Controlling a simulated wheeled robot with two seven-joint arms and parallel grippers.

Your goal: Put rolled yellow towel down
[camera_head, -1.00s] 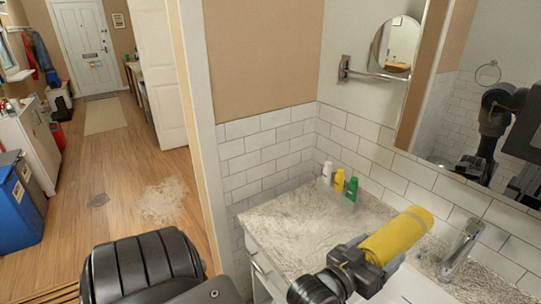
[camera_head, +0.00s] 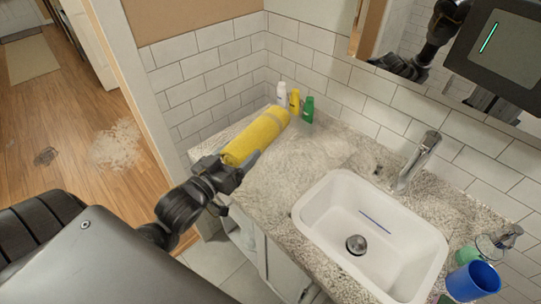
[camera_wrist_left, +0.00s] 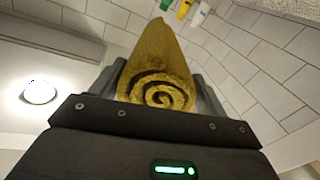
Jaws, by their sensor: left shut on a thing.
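The rolled yellow towel (camera_head: 258,136) is held over the left end of the speckled stone counter (camera_head: 312,150). My left gripper (camera_head: 235,165) is shut on the towel's near end. In the left wrist view the towel (camera_wrist_left: 160,75) points away from me, its spiral end facing the camera between the fingers. The towel's far end comes close to the bottles at the back; I cannot tell whether its underside touches the counter. My right gripper is not in view.
A white bottle (camera_head: 281,93), a yellow bottle (camera_head: 295,101) and a green bottle (camera_head: 308,109) stand by the tiled wall. A white sink (camera_head: 330,215) with a faucet (camera_head: 416,160) is to the right. A blue cup (camera_head: 473,282) stands at lower right. The counter between towel and sink is clear.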

